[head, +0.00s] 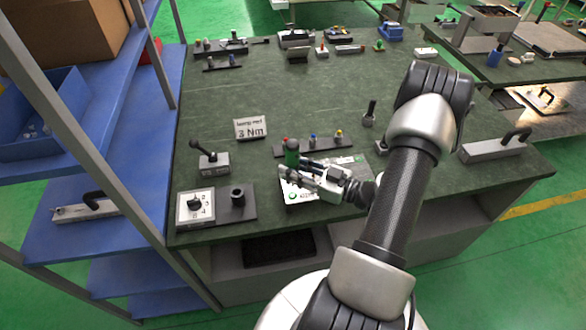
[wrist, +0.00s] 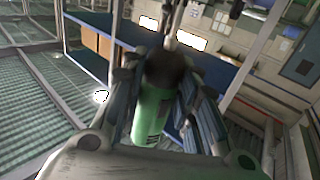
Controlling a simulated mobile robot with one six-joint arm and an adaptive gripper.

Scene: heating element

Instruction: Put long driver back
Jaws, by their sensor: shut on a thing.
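A driver with a green handle (head: 291,154) is held upright in my gripper (head: 300,176), above the front part of the dark green worktable (head: 225,92). In the wrist view my gripper (wrist: 165,112) is closed around the green handle (wrist: 153,112), which has a dark end (wrist: 166,68). A dark rack bar (head: 339,145) with small red, blue and yellow tops lies just behind and to the right of the handle. I cannot tell whether the driver touches it.
A dial box (head: 195,209) and a dark plate with a black socket (head: 237,197) stand front left. A lever block (head: 213,163) and a "3 Nm" sign (head: 250,128) are behind them. Blue shelving (head: 92,195) borders the left. The middle of the table is clear.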

